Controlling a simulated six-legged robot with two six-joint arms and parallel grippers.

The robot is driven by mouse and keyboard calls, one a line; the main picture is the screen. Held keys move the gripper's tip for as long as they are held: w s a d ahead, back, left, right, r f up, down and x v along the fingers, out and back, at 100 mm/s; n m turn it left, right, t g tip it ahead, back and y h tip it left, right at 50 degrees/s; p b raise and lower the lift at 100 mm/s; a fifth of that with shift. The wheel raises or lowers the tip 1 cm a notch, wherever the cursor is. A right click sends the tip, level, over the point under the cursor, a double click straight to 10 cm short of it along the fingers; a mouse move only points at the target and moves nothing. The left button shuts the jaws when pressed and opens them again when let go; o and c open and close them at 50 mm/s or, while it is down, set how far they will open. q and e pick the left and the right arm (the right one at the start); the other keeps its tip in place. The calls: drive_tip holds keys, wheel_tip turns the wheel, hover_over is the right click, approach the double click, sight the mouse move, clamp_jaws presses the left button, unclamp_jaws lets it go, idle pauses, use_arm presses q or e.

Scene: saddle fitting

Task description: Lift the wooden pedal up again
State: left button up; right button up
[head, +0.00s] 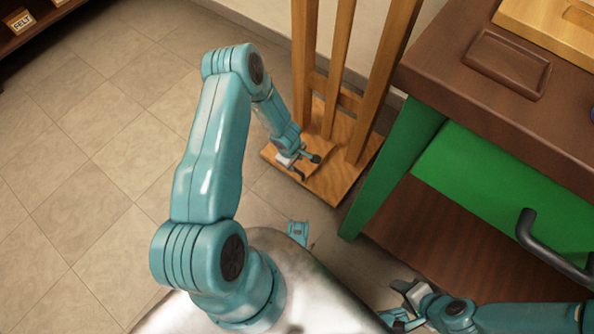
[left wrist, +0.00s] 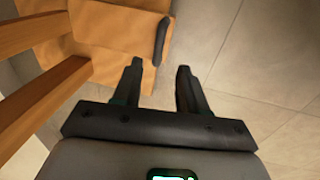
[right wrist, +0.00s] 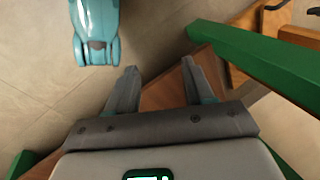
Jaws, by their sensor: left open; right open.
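The wooden pedal (head: 326,162) lies low at the foot of the upright wooden stand (head: 345,75), over its base board (head: 350,185). In the left wrist view the pedal's wood (left wrist: 112,42) shows with a dark strip along its right edge. My left gripper (head: 308,167) is open at the pedal's front end. In the left wrist view its open fingers (left wrist: 160,68) point at the pedal and hold nothing; I cannot tell whether they touch it. My right gripper (head: 394,300) is open and empty, away from the stand near the green bench.
A brown-topped green bench (head: 485,95) stands right of the stand, with a drawer handle (head: 550,245) and a lower shelf (head: 430,230). A brown tray (head: 508,65) lies on its top. A shelf with a FELT box (head: 20,22) is at upper left. The tiled floor at left is clear.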

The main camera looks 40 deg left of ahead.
use_arm(q)
drive_tip(key=f+b, duration=0.1)
drive_tip(key=f, duration=0.1)
drive_tip(key=w+f+b, duration=0.1)
drive_tip(key=f, duration=0.2)
drive_tip(key=f+b, duration=0.1)
drive_tip(key=f, duration=0.2)
drive_tip(key=shift+w+a, duration=0.1)
drive_tip(key=shift+w, duration=0.1)
use_arm(e)
drive_tip(key=shift+t, duration=0.5)
drive_tip(key=f, duration=0.1)
drive_tip(key=w+f, duration=0.2)
drive_tip(key=f, duration=0.1)
drive_tip(key=shift+d, duration=0.35)
use_arm(q)
clamp_jaws()
